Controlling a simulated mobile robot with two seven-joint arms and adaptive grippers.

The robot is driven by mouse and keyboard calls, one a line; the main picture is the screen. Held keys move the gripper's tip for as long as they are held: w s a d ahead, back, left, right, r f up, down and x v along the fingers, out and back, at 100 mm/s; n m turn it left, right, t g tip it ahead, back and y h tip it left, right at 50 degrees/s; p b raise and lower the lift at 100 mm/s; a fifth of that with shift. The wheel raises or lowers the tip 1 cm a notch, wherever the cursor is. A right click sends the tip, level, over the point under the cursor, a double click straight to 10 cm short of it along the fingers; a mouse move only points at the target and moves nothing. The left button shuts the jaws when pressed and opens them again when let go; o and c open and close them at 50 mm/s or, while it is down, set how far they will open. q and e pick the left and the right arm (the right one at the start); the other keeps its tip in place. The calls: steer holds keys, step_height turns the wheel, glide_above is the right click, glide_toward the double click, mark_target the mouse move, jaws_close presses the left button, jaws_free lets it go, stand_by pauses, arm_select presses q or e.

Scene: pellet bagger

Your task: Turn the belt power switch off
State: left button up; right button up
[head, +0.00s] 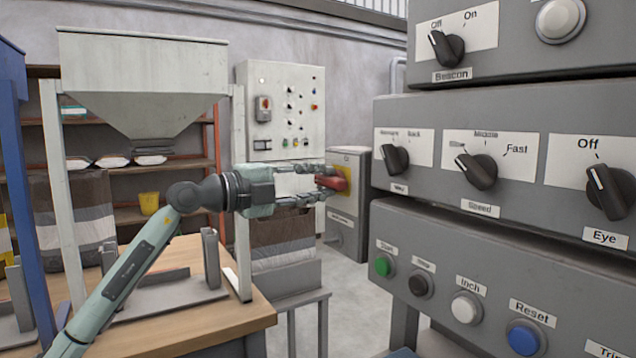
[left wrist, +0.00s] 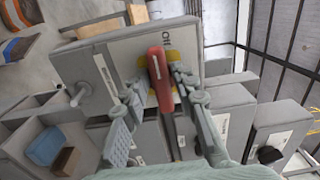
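The belt power switch shows as a red handle (head: 334,181) on a yellow plate on the grey cabinet (head: 347,222) beyond the table. In the left wrist view the red handle (left wrist: 160,80) stands lengthwise in front of a yellow disc (left wrist: 146,73), with partly readable lettering on the grey panel behind. My left gripper (head: 318,184) is at the handle, its fingers spread above and below it in the head view. In the left wrist view the fingertips (left wrist: 159,82) flank the handle with narrow gaps; contact is not clear. My right gripper is not in view.
A control stack with knobs (head: 478,172) and buttons (head: 467,308) fills the right side. A hopper (head: 143,80) stands over the wooden table (head: 200,325) at left. A wall panel (head: 282,110) is behind my left gripper. The floor (head: 362,310) between table and stack is clear.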

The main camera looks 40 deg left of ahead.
arm_select(q)
steer(key=shift+o, duration=0.2)
steer(key=v, duration=1.2)
steer(key=shift+d, duration=0.1)
stand_by(0.3)
